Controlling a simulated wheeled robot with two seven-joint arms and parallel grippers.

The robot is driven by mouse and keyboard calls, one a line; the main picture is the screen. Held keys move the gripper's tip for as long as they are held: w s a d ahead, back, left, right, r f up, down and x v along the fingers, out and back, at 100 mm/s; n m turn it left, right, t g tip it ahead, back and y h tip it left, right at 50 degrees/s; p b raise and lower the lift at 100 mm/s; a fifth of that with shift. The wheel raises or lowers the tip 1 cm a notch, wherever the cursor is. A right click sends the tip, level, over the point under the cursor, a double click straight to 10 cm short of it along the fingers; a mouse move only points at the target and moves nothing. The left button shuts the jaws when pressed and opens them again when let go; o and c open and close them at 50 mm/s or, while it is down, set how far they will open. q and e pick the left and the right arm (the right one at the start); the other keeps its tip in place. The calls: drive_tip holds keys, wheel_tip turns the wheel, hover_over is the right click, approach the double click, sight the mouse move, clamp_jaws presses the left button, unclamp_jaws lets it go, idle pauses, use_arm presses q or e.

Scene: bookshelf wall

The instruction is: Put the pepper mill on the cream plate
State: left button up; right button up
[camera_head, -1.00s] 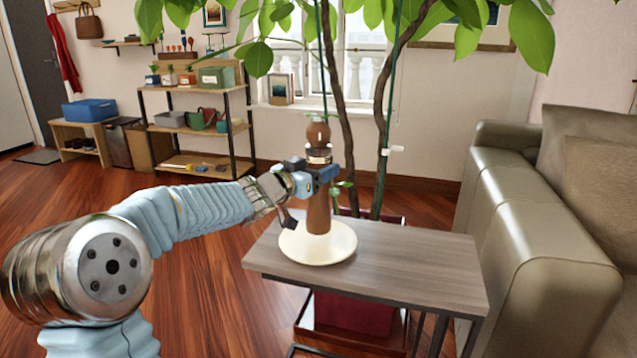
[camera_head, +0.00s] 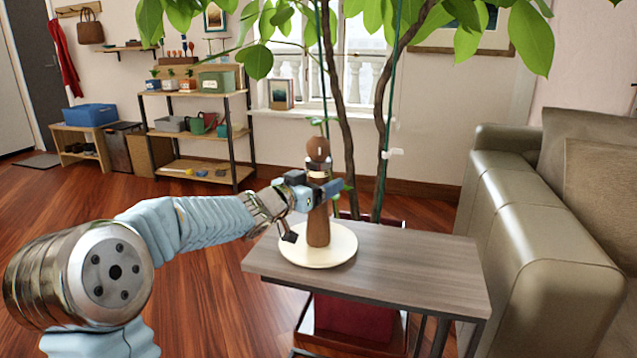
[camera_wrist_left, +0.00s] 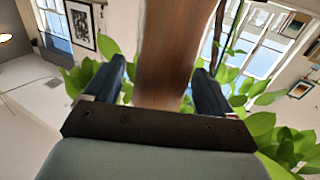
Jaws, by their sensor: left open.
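The brown wooden pepper mill (camera_head: 318,228) stands upright on the cream plate (camera_head: 290,252), which lies on the side table. My left gripper (camera_head: 318,190) is open around the mill's middle, coming in from the left. In the left wrist view the mill (camera_wrist_left: 172,50) rises between the two fingers of the gripper (camera_wrist_left: 158,75), with a gap showing on each side. The gripper hides part of the mill's middle in the head view. My right gripper is not in view.
The grey wood side table (camera_head: 420,272) has free room to the right of the plate. A leafy potted tree (camera_head: 385,130) stands just behind it. A sofa (camera_head: 535,235) is at the right. A shelf unit (camera_head: 195,125) stands against the back wall.

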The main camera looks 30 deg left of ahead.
use_arm(q)
drive_tip(key=s+a, duration=0.1)
drive_tip(key=s, duration=1.1)
drive_tip(key=shift+a, duration=0.4)
